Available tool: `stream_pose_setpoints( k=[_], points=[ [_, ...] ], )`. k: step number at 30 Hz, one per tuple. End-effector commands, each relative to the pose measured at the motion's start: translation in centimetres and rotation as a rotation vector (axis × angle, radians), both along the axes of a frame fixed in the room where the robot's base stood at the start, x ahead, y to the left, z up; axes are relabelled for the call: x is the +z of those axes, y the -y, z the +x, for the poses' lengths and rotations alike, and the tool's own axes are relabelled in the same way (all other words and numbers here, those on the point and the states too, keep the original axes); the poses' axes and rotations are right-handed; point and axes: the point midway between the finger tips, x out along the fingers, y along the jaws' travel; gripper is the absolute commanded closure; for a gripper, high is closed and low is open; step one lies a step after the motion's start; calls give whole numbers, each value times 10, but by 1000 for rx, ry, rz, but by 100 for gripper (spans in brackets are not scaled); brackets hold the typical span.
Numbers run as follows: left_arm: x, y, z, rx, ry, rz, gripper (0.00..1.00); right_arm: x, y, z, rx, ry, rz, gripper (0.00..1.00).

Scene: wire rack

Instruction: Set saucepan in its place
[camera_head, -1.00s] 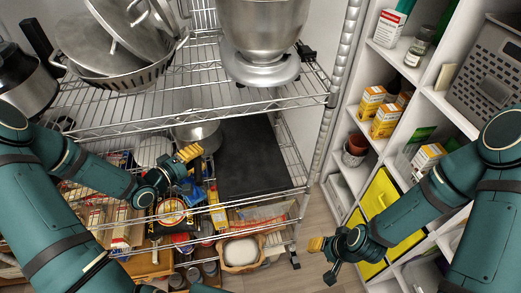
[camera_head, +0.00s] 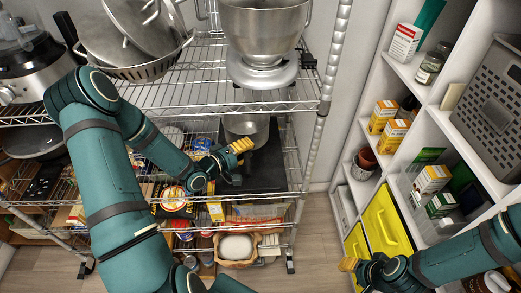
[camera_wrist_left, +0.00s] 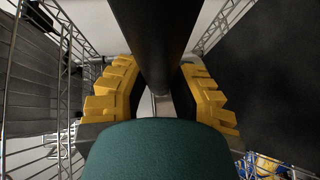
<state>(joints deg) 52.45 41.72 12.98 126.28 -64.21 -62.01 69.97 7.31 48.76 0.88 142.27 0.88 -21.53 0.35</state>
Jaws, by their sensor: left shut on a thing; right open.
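The silver saucepan (camera_head: 246,130) is at the rack's middle shelf, in front of or over a dark flat board (camera_head: 266,170). Whether its base touches the board cannot be told. My left gripper (camera_head: 240,148) is at its near side, shut on its black handle. In the left wrist view the handle (camera_wrist_left: 155,45) runs between the yellow fingers of my left gripper (camera_wrist_left: 160,100), and the dark board (camera_wrist_left: 275,75) lies to the right. The saucepan's bowl is not clearly seen there. My right gripper (camera_head: 352,266) is open and empty, low in front of the white shelves.
The wire rack (camera_head: 175,95) has posts and shelf edges close around my left arm. A metal mixer bowl (camera_head: 262,30) and a colander with lids (camera_head: 135,62) stand on the shelf above. A white cubby shelf (camera_head: 425,92) with boxes stands at right. Floor between is clear.

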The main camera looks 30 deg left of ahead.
Motion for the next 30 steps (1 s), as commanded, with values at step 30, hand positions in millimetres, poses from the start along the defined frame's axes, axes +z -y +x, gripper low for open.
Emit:
stream_pose_setpoints(
  k=[30],
  points=[
    [-96,-1,2,4,6,2,100,-13,-1,-4,8,-10,2,53]
  ],
)
